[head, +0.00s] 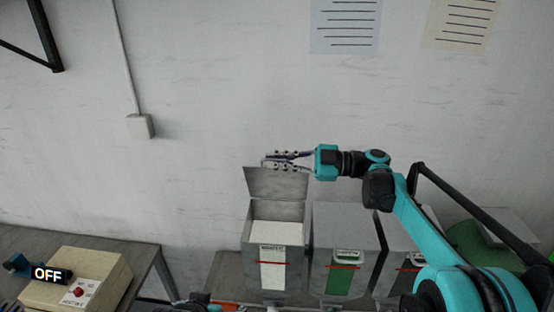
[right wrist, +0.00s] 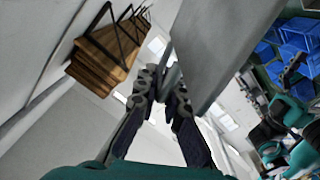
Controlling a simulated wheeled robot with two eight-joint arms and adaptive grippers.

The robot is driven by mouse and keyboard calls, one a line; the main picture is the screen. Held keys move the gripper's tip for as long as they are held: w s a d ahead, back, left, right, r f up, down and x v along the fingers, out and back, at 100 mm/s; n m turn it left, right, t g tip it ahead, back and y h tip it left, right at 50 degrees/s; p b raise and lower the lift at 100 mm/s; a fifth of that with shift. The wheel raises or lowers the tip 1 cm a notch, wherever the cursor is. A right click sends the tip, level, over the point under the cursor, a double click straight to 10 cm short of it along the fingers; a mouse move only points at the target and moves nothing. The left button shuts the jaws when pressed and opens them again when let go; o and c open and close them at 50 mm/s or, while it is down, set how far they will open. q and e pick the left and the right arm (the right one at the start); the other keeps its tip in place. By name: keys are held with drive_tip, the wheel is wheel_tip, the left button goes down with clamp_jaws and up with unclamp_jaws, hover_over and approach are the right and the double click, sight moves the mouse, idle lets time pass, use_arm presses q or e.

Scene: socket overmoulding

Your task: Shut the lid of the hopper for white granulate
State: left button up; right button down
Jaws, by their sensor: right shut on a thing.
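The hopper for white granulate (head: 297,265) stands at bottom centre in the head view, with a white label and a red line on its front. Its grey lid (head: 275,184) stands up open at the back, and pale granulate (head: 275,230) shows inside. My right gripper (head: 268,160) is at the lid's top edge, reaching in from the right. In the right wrist view its fingers (right wrist: 168,88) are shut on the lid edge, and the grey lid plate (right wrist: 220,45) runs upward from them.
A hopper with a green label (head: 343,215) stands directly right of the white one, its lid down. Another hopper (head: 398,262) is partly behind my right arm. A control box (head: 105,272) with a red button and an OFF sign sits on the left table. The wall (head: 200,150) is close behind.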

drive_tip(key=c, duration=1.6)
unclamp_jaws()
drive_tip(key=shift+c, duration=0.2)
drive_tip(key=d, duration=1.2)
